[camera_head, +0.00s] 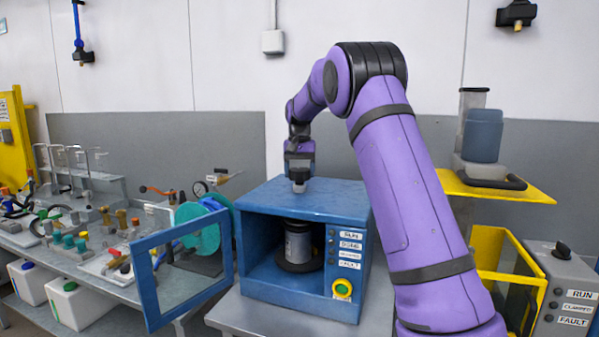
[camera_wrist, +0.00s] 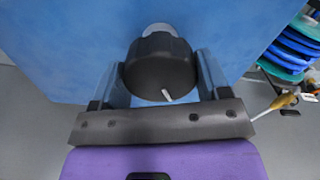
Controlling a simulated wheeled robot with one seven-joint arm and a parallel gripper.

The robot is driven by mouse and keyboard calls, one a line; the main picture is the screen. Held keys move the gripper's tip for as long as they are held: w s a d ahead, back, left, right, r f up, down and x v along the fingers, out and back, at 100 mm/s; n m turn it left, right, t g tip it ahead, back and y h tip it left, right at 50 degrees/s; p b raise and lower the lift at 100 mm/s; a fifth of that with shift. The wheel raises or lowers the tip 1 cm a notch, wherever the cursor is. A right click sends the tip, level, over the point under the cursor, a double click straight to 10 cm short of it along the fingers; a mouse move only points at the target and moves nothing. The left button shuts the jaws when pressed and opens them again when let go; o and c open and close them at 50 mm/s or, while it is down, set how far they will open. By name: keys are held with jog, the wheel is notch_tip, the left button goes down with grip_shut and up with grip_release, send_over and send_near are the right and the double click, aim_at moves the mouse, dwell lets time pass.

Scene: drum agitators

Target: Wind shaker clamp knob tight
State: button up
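The blue shaker cabinet (camera_head: 305,200) stands on a bench with its front door (camera_head: 180,262) swung open to the left. A dark can (camera_head: 298,243) stands inside. In the wrist view the black round clamp knob (camera_wrist: 158,65) sits on the cabinet's blue top (camera_wrist: 60,50), with a pale mark on its near edge. My gripper (camera_head: 299,182) points down over the cabinet top. Its two fingers (camera_wrist: 160,75) lie on either side of the knob, very near its edges. I cannot tell whether they press on it. In the head view my gripper hides most of the knob.
The cabinet's front panel has labels and a green and yellow button (camera_head: 342,289). A crowded bench (camera_head: 100,262) with valves and a teal disc (camera_head: 198,228) stands left. A yellow stand (camera_head: 500,187) and a grey control box (camera_head: 565,290) are on the right.

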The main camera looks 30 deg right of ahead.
aim_at(300, 169)
jog(key=o, duration=0.4)
jog(key=shift+r, duration=0.1)
notch_tip(300, 169, up, 11)
jog(key=shift+f, duration=0.15)
dwell(0.4)
